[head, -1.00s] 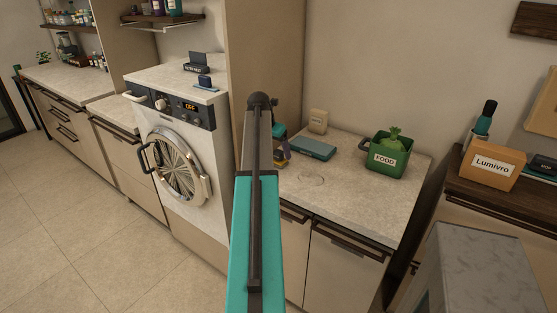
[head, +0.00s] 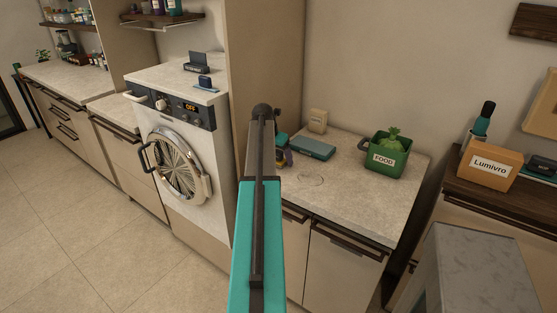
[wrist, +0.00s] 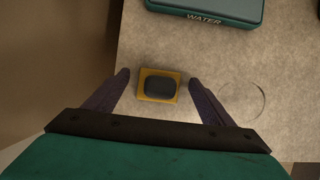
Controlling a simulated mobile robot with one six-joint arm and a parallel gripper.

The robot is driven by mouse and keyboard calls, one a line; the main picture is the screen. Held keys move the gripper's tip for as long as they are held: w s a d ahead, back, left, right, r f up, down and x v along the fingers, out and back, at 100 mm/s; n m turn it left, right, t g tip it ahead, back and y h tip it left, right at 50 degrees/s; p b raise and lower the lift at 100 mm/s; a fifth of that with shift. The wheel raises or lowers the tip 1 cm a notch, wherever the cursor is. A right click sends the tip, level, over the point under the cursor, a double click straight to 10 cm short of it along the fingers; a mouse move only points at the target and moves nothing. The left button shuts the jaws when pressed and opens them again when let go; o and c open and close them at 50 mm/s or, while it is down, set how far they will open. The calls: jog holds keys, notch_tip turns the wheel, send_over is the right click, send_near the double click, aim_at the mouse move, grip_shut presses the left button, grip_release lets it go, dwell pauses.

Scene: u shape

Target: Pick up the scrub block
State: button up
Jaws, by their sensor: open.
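The scrub block shows in the wrist view as a small yellow-orange rectangle (wrist: 142,89) with a dark grey rounded top. It lies on the pale stone counter near its left edge. My gripper (wrist: 159,80) is open, with one dark finger to the left of the block and one to the right. Gaps show between the fingers and the block, and its height above the counter is hard to judge. In the head view my gripper (head: 284,157) is mostly behind my arm, and the block cannot be made out clearly.
A teal box marked WATER (wrist: 205,18) lies just beyond the block; it also shows in the head view (head: 312,148). A small beige box (head: 318,121) stands behind it. A green FOOD bin (head: 386,158) is further right. A tall cabinet panel (head: 265,60) borders the counter's left.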

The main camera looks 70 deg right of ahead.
aim_at(279, 151)
jog(key=c, duration=1.2)
jog(key=shift+r, duration=0.15)
jog(key=shift+r+b, duration=0.6)
jog(key=shift+r, duration=0.8)
jog(key=shift+s+a+r, duration=0.1)
jog(key=shift+r, duration=0.1)
jog(key=s+a+b, duration=0.1)
jog(key=s+a, duration=0.2)
jog(key=s+a+b, duration=0.1)
jog(key=s+a, duration=0.2)
jog(key=s+a+r+b, duration=0.1)
jog(key=s+a, duration=0.2)
jog(key=a, duration=0.1)
jog(key=shift+s+a+r, duration=0.25)
jog(key=shift+s+a, duration=0.55)
